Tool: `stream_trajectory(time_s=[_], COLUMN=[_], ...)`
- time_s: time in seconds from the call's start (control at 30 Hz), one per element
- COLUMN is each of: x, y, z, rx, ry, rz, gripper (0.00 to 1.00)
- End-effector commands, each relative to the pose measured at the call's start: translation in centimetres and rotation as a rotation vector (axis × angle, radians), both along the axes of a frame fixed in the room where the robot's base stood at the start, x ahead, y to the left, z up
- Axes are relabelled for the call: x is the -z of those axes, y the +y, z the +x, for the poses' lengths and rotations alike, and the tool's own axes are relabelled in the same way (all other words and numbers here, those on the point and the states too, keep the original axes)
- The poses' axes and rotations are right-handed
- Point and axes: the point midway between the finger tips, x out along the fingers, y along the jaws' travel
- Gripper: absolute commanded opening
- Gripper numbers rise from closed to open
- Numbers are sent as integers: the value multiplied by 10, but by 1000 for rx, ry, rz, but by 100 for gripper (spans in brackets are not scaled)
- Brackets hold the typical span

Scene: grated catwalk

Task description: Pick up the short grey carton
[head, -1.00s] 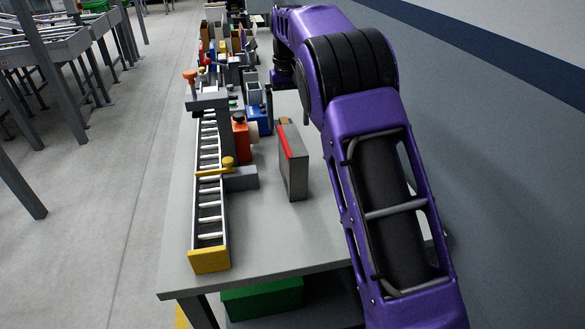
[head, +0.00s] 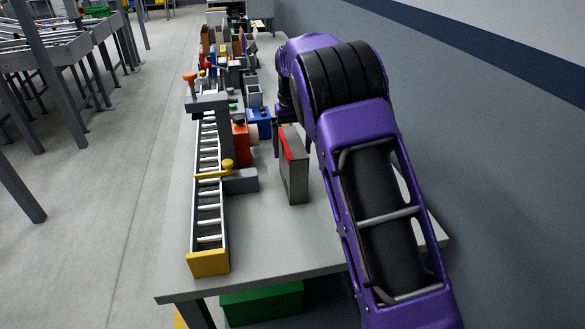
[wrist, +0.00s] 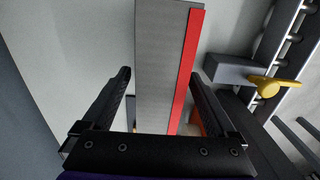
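The short grey carton (head: 294,178) stands upright on the grey table, with a red strip along one edge. In the wrist view the carton (wrist: 163,60) runs between the two black fingers, its red strip on the right. My gripper (wrist: 161,75) is open, one finger on each side of the carton with a visible gap on the left. I cannot tell whether the right finger touches it. In the head view my gripper is mostly hidden behind the carton and my purple arm; a dark finger shows just behind the carton.
A small roller conveyor (head: 209,215) with a yellow end and a yellow knob (head: 228,165) lies left of the carton. An orange container (head: 240,143) and a blue box (head: 259,122) stand behind it. More items crowd the far table. The table's front is clear; a wall is right.

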Motion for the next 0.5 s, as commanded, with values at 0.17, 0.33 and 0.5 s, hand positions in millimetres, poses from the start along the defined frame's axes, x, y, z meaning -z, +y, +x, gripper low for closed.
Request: stream_trajectory(time_s=[0.17, 0.33, 0.5], x=[0, 0, -1], y=[0, 0, 0], z=[0, 0, 0], rx=[0, 0, 0], ry=[0, 0, 0], rz=[0, 0, 0], gripper=[58, 27, 0])
